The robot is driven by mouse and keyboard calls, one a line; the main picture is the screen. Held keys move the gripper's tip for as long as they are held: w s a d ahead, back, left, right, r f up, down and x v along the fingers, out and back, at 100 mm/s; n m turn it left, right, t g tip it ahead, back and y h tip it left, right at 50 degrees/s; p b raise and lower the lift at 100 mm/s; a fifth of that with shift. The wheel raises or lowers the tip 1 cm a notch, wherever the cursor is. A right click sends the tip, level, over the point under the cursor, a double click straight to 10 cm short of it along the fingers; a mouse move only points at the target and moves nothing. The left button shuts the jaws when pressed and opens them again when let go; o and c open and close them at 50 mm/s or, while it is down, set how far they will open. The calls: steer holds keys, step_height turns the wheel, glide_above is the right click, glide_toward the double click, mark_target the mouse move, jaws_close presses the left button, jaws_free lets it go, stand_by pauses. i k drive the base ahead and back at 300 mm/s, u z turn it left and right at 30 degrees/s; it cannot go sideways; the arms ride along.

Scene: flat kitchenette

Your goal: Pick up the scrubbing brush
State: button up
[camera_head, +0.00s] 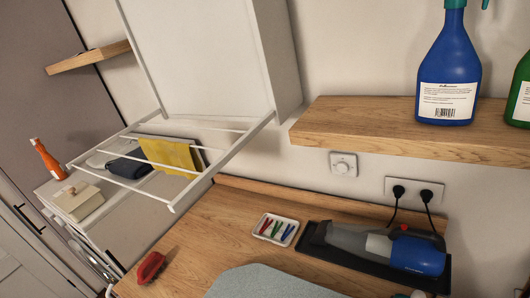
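A red object with a darker lower side, which looks like the scrubbing brush (151,267), lies on the wooden worktop (205,235) near its left front edge. It is small in the picture, so its bristles cannot be made out. Nothing is seen touching it. My gripper is not in view, so its distance from the brush and its opening cannot be told.
A small white tray (259,238) with coloured items, a handheld vacuum (400,249) on a dark base and a grey flat piece (270,283) share the worktop. A drying rack (150,189) juts out at left. A shelf (350,120) bears a blue spray bottle (450,65).

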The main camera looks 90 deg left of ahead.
mark_target(148, 268)
steer(key=u, duration=0.3)
steer(key=i, duration=0.1)
steer(key=u, duration=2.7)
steer(key=k, duration=0.75)
steer(key=u, duration=0.3)
steer(key=i, duration=0.75)
steer(key=z, duration=0.1)
